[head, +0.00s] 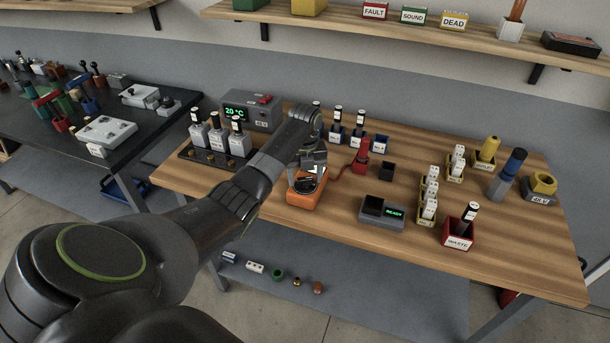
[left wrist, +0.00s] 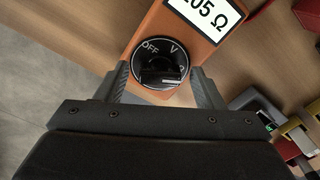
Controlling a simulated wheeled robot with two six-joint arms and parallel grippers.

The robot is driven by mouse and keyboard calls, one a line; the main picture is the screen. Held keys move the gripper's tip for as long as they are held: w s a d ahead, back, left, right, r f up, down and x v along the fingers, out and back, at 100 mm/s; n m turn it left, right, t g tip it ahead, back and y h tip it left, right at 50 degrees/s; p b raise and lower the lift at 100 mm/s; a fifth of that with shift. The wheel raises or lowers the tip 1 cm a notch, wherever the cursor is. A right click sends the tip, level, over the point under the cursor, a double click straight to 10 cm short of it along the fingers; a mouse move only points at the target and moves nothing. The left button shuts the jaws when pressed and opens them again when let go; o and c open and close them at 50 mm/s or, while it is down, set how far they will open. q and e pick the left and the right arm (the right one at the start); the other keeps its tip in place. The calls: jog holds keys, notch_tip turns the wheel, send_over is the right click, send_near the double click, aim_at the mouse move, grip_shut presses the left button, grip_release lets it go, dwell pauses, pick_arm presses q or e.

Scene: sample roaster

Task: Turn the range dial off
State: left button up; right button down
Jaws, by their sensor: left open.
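The range dial (left wrist: 160,62) is a round black knob on an orange meter (left wrist: 146,30). OFF and V are printed on its face, with another mark at the right, partly hidden. Its handle bar looks roughly crosswise; I cannot tell exactly which mark it points at. The meter's white display (left wrist: 208,14) reads "05 Ω", its left digit cut off. In the head view the meter (head: 304,202) lies on the wooden bench below my left gripper (head: 310,172). My left gripper (left wrist: 160,74) is open, a finger on each side of the dial; contact is unclear. My right gripper is out of view.
A grey READY box (head: 382,213) stands right of the meter. A red item (head: 361,154) with a red cable is behind it. A rack of bottles (head: 215,150) stands left, near a 20 °C unit (head: 250,111). Bare wood (head: 330,228) lies in front.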

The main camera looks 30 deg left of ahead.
pick_arm(q)
jog(key=shift+f, duration=0.15)
jog(key=c, duration=1)
